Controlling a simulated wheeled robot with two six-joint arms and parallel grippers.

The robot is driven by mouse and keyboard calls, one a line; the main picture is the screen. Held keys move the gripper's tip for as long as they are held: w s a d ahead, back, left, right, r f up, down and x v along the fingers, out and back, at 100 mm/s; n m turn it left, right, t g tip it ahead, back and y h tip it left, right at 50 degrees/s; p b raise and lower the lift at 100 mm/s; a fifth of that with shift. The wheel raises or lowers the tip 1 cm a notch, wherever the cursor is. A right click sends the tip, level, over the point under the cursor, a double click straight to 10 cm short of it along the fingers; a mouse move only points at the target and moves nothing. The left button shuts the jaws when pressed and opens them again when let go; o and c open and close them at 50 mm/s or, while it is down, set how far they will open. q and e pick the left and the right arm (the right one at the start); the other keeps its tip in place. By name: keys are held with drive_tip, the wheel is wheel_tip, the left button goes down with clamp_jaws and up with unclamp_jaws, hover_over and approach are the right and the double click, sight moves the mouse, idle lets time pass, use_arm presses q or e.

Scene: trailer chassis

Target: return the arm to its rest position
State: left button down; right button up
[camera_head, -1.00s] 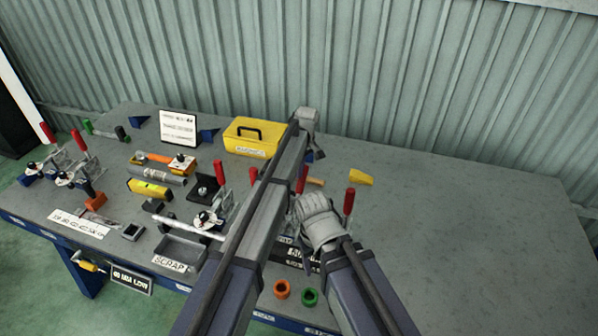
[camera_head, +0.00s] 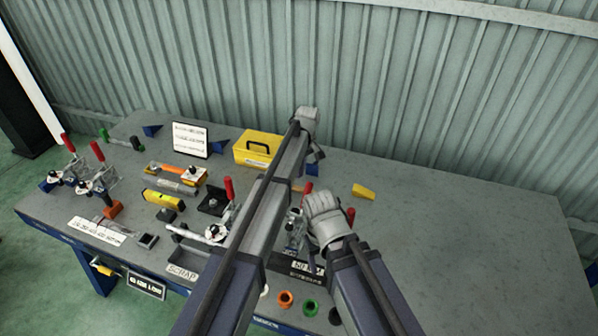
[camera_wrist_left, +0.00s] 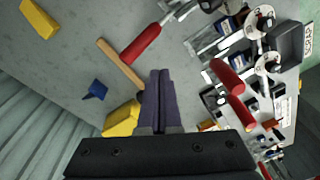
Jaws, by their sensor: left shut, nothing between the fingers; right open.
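In the head view my left arm reaches from the bottom left over the bench. Its gripper (camera_head: 315,153) hangs beyond the grey wrist, above the bench right of the yellow toolbox (camera_head: 257,148). In the left wrist view the left gripper (camera_wrist_left: 160,75) has both fingers together with nothing between them. It points toward a red-handled clamp and a wooden handle (camera_wrist_left: 120,64), apart from them as far as I can tell. My right gripper (camera_head: 322,228) is lower, over the bench's front part. It is open and empty; its fingers are largely hidden by its wrist.
Red-handled clamps (camera_head: 228,190) and a scrap tray (camera_head: 185,268) crowd the bench's left and middle. Orange (camera_head: 285,300) and green (camera_head: 310,307) rings sit near the front edge. A yellow wedge (camera_head: 364,191) lies right of my arms. The bench's right side is bare; a corrugated wall stands behind.

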use_arm(q)
drive_tip(key=r, duration=0.1)
drive_tip(key=r+p, duration=0.2)
drive_tip(key=shift+w+d+r, duration=0.1)
drive_tip(key=shift+d+r, duration=0.05)
drive_tip(key=shift+d, duration=0.1)
use_arm(e)
wheel_tip(320, 180, up, 3)
drive_tip(key=shift+r, duration=0.15)
use_arm(q)
drive_tip(key=s+a+m, duration=0.3)
drive_tip(key=s+a, duration=0.2)
drive_tip(key=s, duration=0.5)
drive_tip(key=s+a+m+h, duration=0.1)
drive_tip(key=s+a+m, duration=0.1)
drive_tip(key=s+a, duration=0.55)
drive_tip(key=s+a+m, duration=0.3)
drive_tip(key=s+a, duration=0.1)
drive_tip(key=s, duration=0.7)
drive_tip(key=s+d+f+m+y+b, duration=0.1)
drive_tip(key=s+d+f+m+b, duration=0.3)
drive_tip(key=d+f+b, duration=0.6)
drive_tip(key=shift+s+d+f+g, duration=0.35)
drive_tip(key=shift+s+d, duration=0.1)
drive_tip(key=shift+s, duration=0.7)
use_arm(e)
wheel_tip(320, 180, down, 11)
drive_tip(key=shift+r, duration=0.15)
